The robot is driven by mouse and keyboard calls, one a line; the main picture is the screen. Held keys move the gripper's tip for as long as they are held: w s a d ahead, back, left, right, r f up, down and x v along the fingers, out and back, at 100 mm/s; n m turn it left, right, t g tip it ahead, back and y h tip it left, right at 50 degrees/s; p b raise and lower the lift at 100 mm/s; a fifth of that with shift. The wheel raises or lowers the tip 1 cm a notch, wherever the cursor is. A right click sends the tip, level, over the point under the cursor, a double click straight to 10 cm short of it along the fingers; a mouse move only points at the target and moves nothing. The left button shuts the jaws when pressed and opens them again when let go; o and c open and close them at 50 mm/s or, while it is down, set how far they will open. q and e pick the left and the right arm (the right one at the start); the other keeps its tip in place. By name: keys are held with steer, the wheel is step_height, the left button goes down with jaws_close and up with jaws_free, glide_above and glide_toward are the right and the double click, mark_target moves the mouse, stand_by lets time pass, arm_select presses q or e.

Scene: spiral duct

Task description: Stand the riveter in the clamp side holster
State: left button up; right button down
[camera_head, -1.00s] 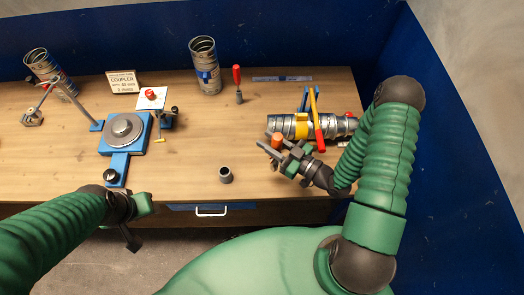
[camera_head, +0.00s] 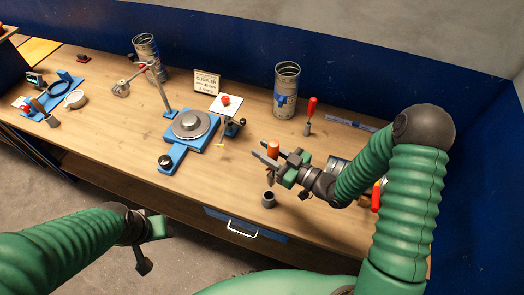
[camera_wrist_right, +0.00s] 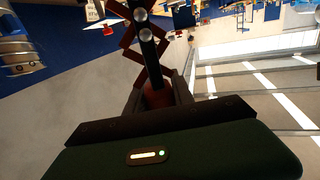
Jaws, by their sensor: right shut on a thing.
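My right gripper (camera_head: 282,157) is shut on the riveter (camera_head: 273,149), which has an orange end above the fingers and a dark part below. In the right wrist view the riveter (camera_wrist_right: 146,45) shows crossed reddish links and a dark rod with bright rivets, rising from between the fingers. A small dark open-topped cup (camera_head: 268,200), apparently the holster, stands on the bench just below the riveter; they look apart. My left gripper (camera_head: 146,243) hangs off the bench's front edge; its jaw state is unclear.
A blue fixture with a round grey disc (camera_head: 191,124) stands left of the cup. Behind are a metal duct piece (camera_head: 286,92), a red-handled tool (camera_head: 311,112) and a sign (camera_head: 206,82). My right arm partly hides a duct assembly (camera_head: 338,167). Bench between fixture and cup is clear.

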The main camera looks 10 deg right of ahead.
steer(key=f+b, duration=0.1)
steer(key=a+f+b, duration=0.1)
steer(key=f+b, duration=0.2)
steer(key=f, duration=0.1)
steer(key=shift+s+a+f+b, duration=0.1)
steer(key=shift+a+f+b, duration=0.05)
steer(key=shift+a+b, duration=0.25)
stand_by(0.7)
steer(key=shift+d, duration=0.4)
stand_by(0.3)
steer(key=shift+d, duration=0.2)
stand_by(0.3)
